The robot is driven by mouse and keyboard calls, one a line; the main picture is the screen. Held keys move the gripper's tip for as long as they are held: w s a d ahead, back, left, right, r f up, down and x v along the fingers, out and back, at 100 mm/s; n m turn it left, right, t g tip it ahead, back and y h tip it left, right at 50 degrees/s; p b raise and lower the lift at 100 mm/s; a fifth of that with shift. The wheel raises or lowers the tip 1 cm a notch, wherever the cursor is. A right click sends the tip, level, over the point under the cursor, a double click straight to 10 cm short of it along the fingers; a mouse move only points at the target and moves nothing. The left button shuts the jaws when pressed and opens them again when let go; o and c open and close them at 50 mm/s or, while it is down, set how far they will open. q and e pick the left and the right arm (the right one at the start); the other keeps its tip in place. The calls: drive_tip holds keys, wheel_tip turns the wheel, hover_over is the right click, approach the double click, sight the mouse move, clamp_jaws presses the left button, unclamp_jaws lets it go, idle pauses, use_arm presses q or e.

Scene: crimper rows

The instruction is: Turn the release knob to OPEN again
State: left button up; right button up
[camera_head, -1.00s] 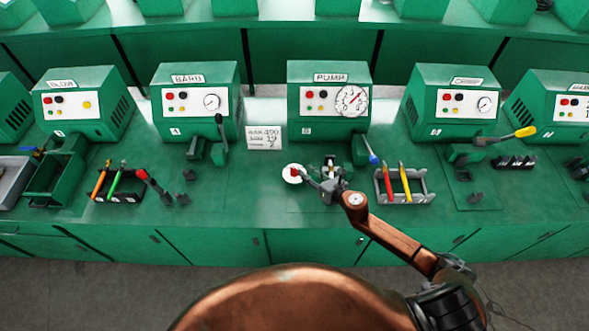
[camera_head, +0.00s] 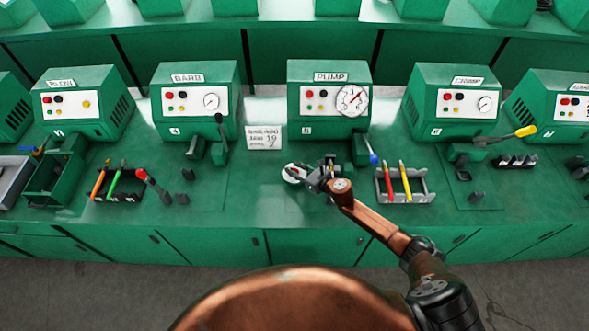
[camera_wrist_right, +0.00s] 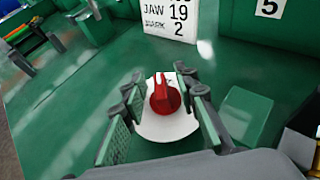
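The release knob (camera_wrist_right: 165,98) is red with a white pointer line, on a round white plate (camera_wrist_right: 165,128) on the green bench. In the wrist view my right gripper (camera_wrist_right: 160,76) is open, with one finger on each side of the knob and gaps between. I cannot tell how deep the fingers reach around it. In the head view the right gripper (camera_head: 303,174) covers most of the knob, and only part of the white plate (camera_head: 290,172) shows. The plate's lettering is not readable. The PUMP machine (camera_head: 330,73) with its dial gauge stands behind. My left gripper is not in view.
A white card (camera_head: 264,138) stands behind the knob, left of the PUMP machine. A lever with a blue tip (camera_head: 373,159) and a grey rack with red and yellow tools (camera_head: 385,196) are to the right.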

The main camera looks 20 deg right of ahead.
drive_tip(key=shift+c, duration=0.7)
clamp_jaws()
